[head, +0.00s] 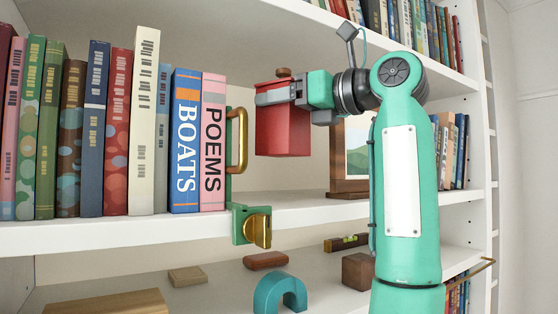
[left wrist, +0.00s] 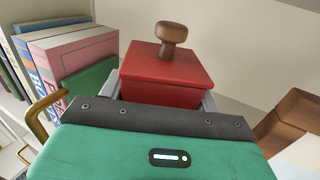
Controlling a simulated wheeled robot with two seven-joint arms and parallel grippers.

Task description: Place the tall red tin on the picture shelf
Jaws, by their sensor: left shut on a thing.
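The tall red tin (head: 283,130) has a flat lid with a brown knob; in the left wrist view the tin (left wrist: 165,78) fills the space between my fingers. My left gripper (head: 280,93) is shut on the upper part of the tin. The tin hangs upright, its base apparently above the surface of the white shelf (head: 300,207), between the books and a framed picture. The framed picture (head: 357,150) stands on that shelf, partly hidden by my arm. My right gripper is not in view.
A row of books ends at the pink POEMS book (head: 212,140), beside a green bookend with a brass handle (head: 241,140). A green and brass fitting (head: 252,227) sits at the shelf's front edge. Below lie a teal arch (head: 280,291) and several blocks.

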